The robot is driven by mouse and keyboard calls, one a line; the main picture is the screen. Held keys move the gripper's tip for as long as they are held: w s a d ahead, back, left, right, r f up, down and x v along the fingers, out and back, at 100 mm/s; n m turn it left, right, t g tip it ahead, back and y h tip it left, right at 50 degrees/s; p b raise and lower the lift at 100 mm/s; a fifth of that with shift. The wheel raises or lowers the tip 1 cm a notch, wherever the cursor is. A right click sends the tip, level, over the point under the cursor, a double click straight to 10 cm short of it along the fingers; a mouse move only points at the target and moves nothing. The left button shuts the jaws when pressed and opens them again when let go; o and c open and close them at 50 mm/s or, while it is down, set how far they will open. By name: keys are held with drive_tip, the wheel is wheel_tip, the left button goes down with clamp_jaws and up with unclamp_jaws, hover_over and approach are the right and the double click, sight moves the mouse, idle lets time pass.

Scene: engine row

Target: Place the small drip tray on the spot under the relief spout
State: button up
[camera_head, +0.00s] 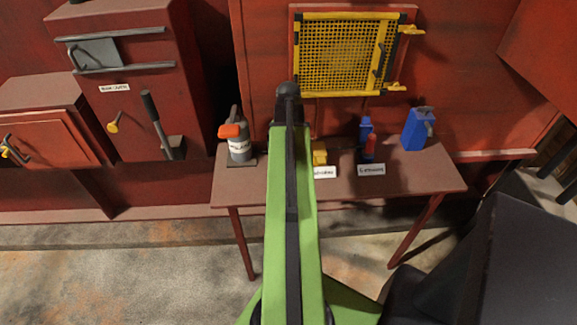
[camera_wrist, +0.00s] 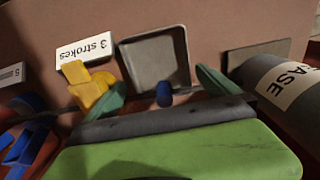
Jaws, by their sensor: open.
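A small square grey tray (camera_wrist: 152,62) with a raised rim lies on the table in the wrist view. It looks like the drip tray. A short blue peg (camera_wrist: 164,94) shows at its near edge; I cannot tell whether it belongs to the tray. My gripper (camera_wrist: 161,82) is open, with its green fingertips apart on either side of the peg and close to the tray's near edge. In the head view my arm hides the tray and the gripper. I cannot make out the relief spout or the spot under it.
A grey grease can (camera_head: 240,148) stands on the table (camera_head: 418,182), on the right in the wrist view. A yellow piece (camera_wrist: 90,88) is left of the tray by a "3 strokes" card (camera_wrist: 86,48). A blue jug (camera_head: 415,130) stands at the table's right.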

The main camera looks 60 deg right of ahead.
wheel_tip(320, 180, down, 3)
drive_tip(key=shift+r+b, duration=0.1)
drive_tip(key=shift+b, duration=0.65)
drive_tip(key=shift+r, duration=0.15)
drive_tip(key=c, duration=1.4)
wheel_tip(320, 180, up, 5)
drive_tip(key=p, duration=0.5)
drive_tip(key=shift+r, duration=0.1)
drive_tip(key=s+r+p, duration=0.2)
drive_tip(key=s, duration=0.1)
drive_tip(key=s+r+p, duration=0.2)
drive_tip(key=s, duration=0.2)
drive_tip(key=s+d+r+p, duration=0.1)
drive_tip(key=s+p, duration=0.1)
drive_tip(key=s, duration=0.2)
drive_tip(key=shift+r, duration=0.4)
drive_tip(key=shift+s, duration=0.3)
